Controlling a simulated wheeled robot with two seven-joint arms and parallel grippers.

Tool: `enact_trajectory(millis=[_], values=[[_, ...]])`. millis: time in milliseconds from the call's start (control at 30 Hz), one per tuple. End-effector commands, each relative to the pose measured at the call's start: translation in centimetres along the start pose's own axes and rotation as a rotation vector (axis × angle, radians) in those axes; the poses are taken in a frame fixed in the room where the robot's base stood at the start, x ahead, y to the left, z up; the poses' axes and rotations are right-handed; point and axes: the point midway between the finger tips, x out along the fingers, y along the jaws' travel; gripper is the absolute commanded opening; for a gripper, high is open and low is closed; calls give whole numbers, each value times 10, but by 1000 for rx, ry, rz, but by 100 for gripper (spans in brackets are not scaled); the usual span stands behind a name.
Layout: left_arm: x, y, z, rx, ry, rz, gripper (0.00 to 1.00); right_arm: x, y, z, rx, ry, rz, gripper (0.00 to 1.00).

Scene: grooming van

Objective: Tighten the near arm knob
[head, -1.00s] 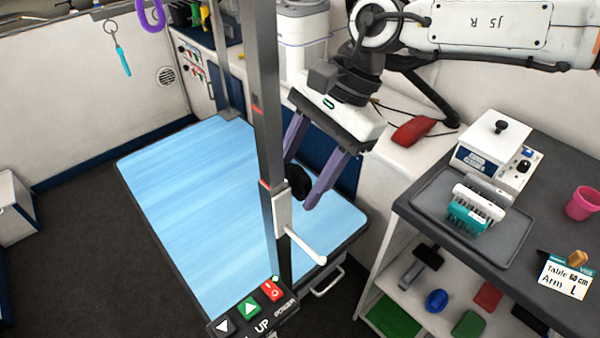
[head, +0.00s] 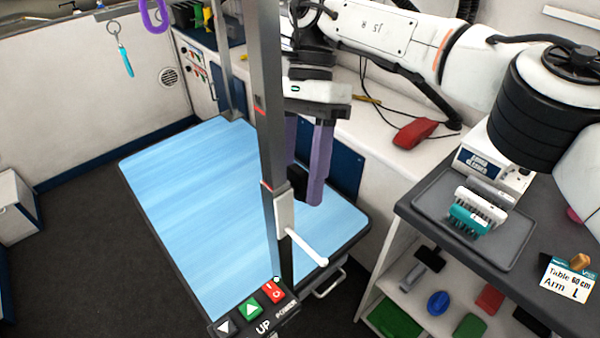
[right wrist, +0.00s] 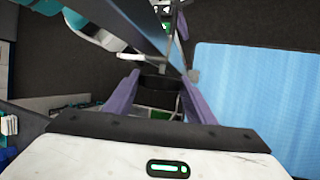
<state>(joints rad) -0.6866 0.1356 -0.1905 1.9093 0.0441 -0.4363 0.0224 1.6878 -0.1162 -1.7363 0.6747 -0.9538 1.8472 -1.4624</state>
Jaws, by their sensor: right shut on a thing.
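The grooming post (head: 268,110) rises at the near edge of the blue-topped table (head: 190,190). A white clamp (head: 284,213) with a white rod sits on the post. The black arm knob (head: 292,183) is on the right side of the post, partly hidden by it and by a finger. My right gripper (head: 303,180) has its purple fingers around the knob, shut on it. In the right wrist view the dark knob (right wrist: 160,82) lies between the two fingers (right wrist: 160,95). My left gripper is not in view.
A control box (head: 255,308) with arrow and red buttons is at the post's foot. At right, a dark counter (head: 420,215) holds a tray (head: 510,245) with brushes and a card (head: 568,278) reading "Table 60 cm, Arm L". A red object (head: 415,131) lies on the white ledge.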

Motion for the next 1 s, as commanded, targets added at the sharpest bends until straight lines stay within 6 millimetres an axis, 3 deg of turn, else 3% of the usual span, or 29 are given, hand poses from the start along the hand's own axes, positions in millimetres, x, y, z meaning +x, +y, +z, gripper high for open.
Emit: enact_trajectory(millis=[300,333,433,767,1000], values=[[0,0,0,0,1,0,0,-2,0,0,6,-3,0,27],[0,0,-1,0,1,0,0,-2,0,0,6,-3,0,51],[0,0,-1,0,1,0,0,-2,0,0,5,-3,1,68],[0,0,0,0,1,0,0,-2,1,1,4,-3,2,68],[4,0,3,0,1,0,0,-31,10,13,4,-1,-2,68]])
